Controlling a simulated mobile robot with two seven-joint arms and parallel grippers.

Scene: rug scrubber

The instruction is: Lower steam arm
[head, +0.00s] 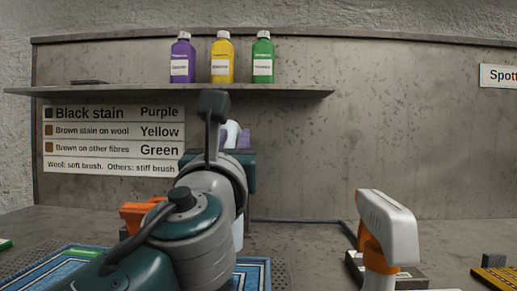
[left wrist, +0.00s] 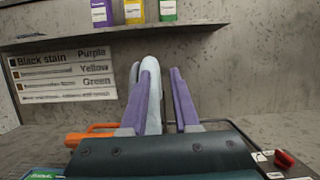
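My left gripper (left wrist: 160,75) has two purple fingers spread apart, pointing away from the wrist camera. A pale, rounded upright bar (left wrist: 152,95), which may be the steam arm, shows between them, close to the left finger with a gap to the right one. I cannot tell whether it touches a finger. In the head view my left arm hides most of this, and only the pale top of the bar (head: 232,132) and bits of the left gripper (head: 243,136) show. An orange part (head: 136,214) sits left of my wrist, also in the left wrist view (left wrist: 88,138). My right gripper is not in view.
A shelf (head: 130,91) holds purple (head: 182,58), yellow (head: 222,58) and green (head: 263,58) bottles above a stain chart (head: 113,138). A white-and-orange handled tool (head: 388,222) stands at right. A blue patterned rug (head: 252,275) lies in front. A red knob (left wrist: 284,158) shows at right.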

